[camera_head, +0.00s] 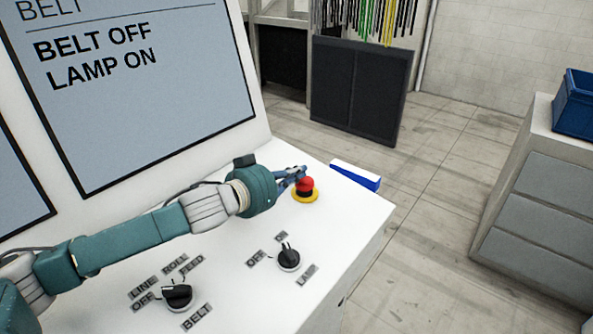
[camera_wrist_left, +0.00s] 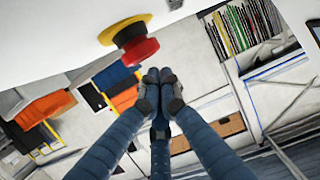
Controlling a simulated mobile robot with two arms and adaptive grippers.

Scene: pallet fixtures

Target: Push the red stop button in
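The red stop button (camera_head: 305,184) stands on a yellow ring (camera_head: 305,197) on the white console top, near its right end. It also shows in the left wrist view (camera_wrist_left: 140,51), above and left of my fingertips. My left gripper (camera_head: 301,171) is beside the button's upper left in the head view. In the left wrist view its blue fingers (camera_wrist_left: 159,84) meet at the tips with nothing between them, and a gap shows between tips and button. From the head view I cannot tell whether they touch. My right gripper is not in view.
The screen (camera_head: 150,80) reads BELT OFF, LAMP ON. A blue bin (camera_head: 575,105) stands on a cabinet at right.

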